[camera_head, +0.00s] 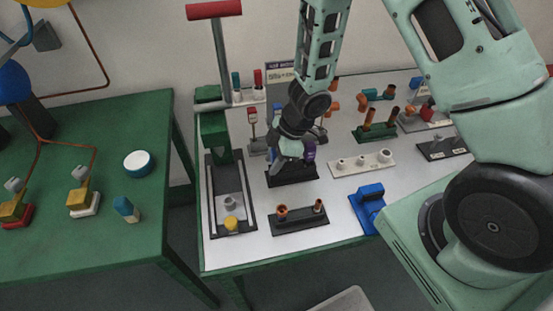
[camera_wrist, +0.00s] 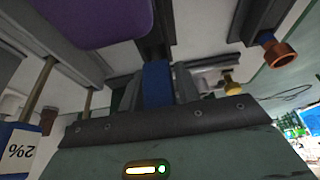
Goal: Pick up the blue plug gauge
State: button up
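In the wrist view a blue piece, seemingly the blue plug gauge (camera_wrist: 157,84), is between the two fingers of my gripper (camera_wrist: 158,90). The fingers flank it closely, but I cannot tell whether both press on it. A black part lies beyond it. In the head view my gripper (camera_head: 288,152) points down over a black stand (camera_head: 292,176) on the light table. The gripper hides the blue gauge there. A purple piece (camera_head: 309,151) stands just right of the gripper; it is large at the upper left of the wrist view (camera_wrist: 105,20).
A white socket block (camera_head: 360,163) is right of the stand, and a black holder with copper pieces (camera_head: 300,218) in front. A blue device (camera_head: 370,205) is at the front right. A black tray frame (camera_head: 231,195) is at left.

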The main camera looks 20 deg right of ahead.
jog(key=c, duration=0.4)
